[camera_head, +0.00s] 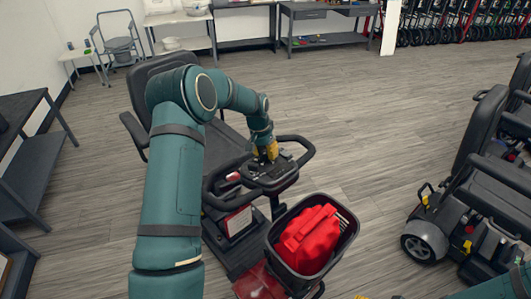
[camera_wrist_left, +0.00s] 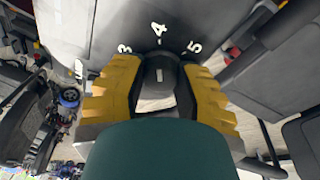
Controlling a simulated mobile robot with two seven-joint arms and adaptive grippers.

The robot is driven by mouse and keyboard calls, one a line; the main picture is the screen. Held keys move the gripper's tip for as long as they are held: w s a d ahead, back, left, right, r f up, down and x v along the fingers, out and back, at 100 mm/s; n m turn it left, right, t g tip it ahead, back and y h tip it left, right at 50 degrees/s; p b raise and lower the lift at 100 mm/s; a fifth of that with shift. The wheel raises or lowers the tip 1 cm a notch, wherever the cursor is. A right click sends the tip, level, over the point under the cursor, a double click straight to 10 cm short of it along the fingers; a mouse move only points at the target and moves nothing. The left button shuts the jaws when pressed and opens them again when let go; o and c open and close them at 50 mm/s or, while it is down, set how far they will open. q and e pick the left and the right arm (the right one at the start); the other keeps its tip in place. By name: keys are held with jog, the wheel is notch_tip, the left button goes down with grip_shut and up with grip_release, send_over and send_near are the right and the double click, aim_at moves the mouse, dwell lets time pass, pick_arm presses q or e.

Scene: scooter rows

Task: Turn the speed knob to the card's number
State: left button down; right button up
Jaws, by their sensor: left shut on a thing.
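My left gripper (camera_head: 266,152) reaches down onto the console (camera_head: 270,177) of the scooter in front of me. In the left wrist view its yellow fingers are shut on the dark speed knob (camera_wrist_left: 159,75), one on each side. A short white mark on the knob points up at about the 4 of the dial (camera_wrist_left: 158,28), which also shows 3 and 5. The rest of the dial is hidden. A white and red card (camera_head: 238,221) is on the scooter's front, its print too small to read. Yellow bits of my right gripper (camera_head: 378,297) show at the bottom edge.
A basket (camera_head: 347,239) with a red bag (camera_head: 307,239) hangs on the scooter's front. Handlebar loops flank the console. Other scooters (camera_head: 480,190) stand at the right, and a dark shelf (camera_head: 35,165) at the left. The floor between is clear.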

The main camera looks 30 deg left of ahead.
pick_arm(q)
jog(key=shift+s+f, duration=0.1)
jog(key=shift+f, duration=0.05)
jog(key=c, duration=0.6)
grip_release()
jog(key=shift+r, duration=0.2)
jog(key=shift+a+r, duration=0.1)
jog(key=shift+r, duration=0.25)
jog(key=r, duration=0.3)
jog(key=a+r, duration=0.1)
jog(key=r, duration=0.3)
jog(key=s+r, duration=0.1)
jog(key=r, duration=0.3)
jog(key=shift+a, duration=0.25)
jog(key=shift+f, duration=0.1)
